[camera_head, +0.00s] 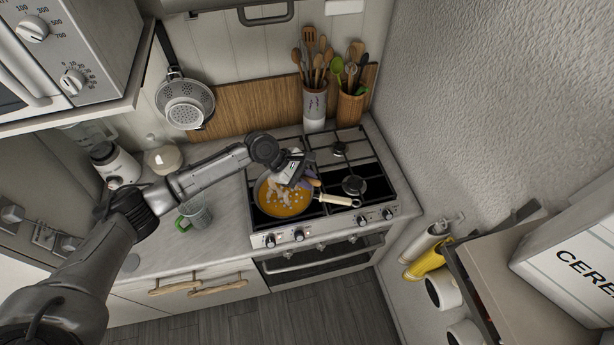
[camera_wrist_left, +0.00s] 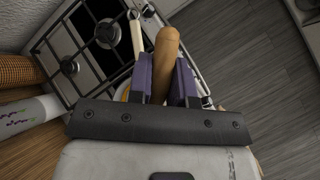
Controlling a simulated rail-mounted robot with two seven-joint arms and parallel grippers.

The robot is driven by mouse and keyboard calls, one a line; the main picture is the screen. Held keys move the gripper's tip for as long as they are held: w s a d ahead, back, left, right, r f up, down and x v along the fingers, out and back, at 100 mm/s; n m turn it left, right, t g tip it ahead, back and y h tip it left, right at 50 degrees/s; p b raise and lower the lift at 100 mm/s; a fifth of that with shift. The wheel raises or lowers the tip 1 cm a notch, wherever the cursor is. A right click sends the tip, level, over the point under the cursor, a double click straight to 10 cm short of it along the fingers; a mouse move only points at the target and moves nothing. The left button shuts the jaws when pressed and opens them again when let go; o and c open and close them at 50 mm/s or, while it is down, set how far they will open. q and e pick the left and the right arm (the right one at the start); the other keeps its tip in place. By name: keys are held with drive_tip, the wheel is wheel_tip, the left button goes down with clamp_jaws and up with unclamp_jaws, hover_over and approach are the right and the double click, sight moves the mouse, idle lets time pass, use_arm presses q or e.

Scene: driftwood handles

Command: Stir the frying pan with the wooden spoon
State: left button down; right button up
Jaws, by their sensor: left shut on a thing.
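The frying pan (camera_head: 338,199) sits on the front left of the stove, its pale handle pointing right. It holds an orange-yellow food with light chunks. My left gripper (camera_head: 294,180) is over the back right part of the pan and partly covers it. In the left wrist view its purple fingers (camera_wrist_left: 168,82) are shut on the wooden spoon (camera_wrist_left: 166,50), whose rounded handle end sticks up between them. The spoon's lower end is hidden by the gripper, so I cannot tell whether it touches the food. My right gripper is not in view.
The stove (camera_head: 354,187) has free burners on the right. Utensil holders (camera_head: 314,106) stand behind it. A glass with a green handle (camera_head: 194,213) and a blender (camera_head: 116,163) are on the left counter. A cereal box (camera_head: 575,262) is at the right.

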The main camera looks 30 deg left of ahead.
use_arm(q)
drive_tip(key=s+d+f+b, duration=0.1)
drive_tip(key=d+f+b, duration=0.4)
drive_tip(key=w+a+f+b, duration=0.1)
drive_tip(key=a+f, duration=0.3)
drive_tip(key=a, duration=0.1)
idle(0.9)
drive_tip(key=shift+a, duration=0.1)
